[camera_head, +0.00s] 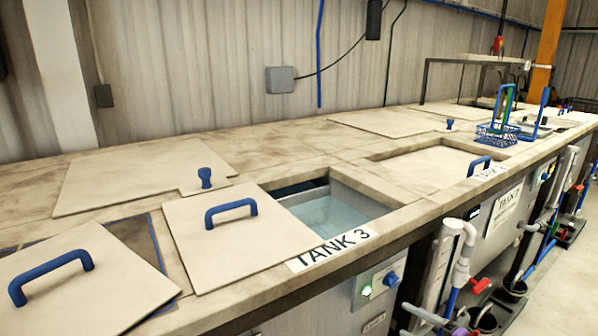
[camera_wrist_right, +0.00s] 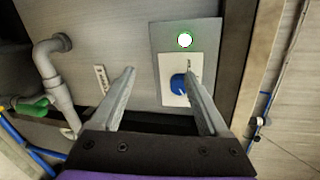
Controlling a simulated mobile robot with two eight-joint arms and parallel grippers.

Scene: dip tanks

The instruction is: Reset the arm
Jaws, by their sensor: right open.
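My right gripper (camera_wrist_right: 159,70) shows in the right wrist view with its two fingers spread apart and nothing between the tips. Behind them is a grey control panel (camera_wrist_right: 168,57) with a lit green light (camera_wrist_right: 185,40) and a blue knob (camera_wrist_right: 178,84). The right finger partly covers the knob. The fingers look apart from the panel, but the exact gap cannot be told. There, a similar panel (camera_head: 378,290) with a green light and blue knob (camera_head: 391,279) sits below the Tank 3 label (camera_head: 332,249).
The Tank 3 opening (camera_head: 335,212) shows liquid, with its blue-handled lid (camera_head: 235,255) slid to the left. Another lid (camera_head: 75,295) lies further left. A blue basket (camera_head: 497,133) stands at the far right. Pipes (camera_wrist_right: 60,85) run left of my right gripper.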

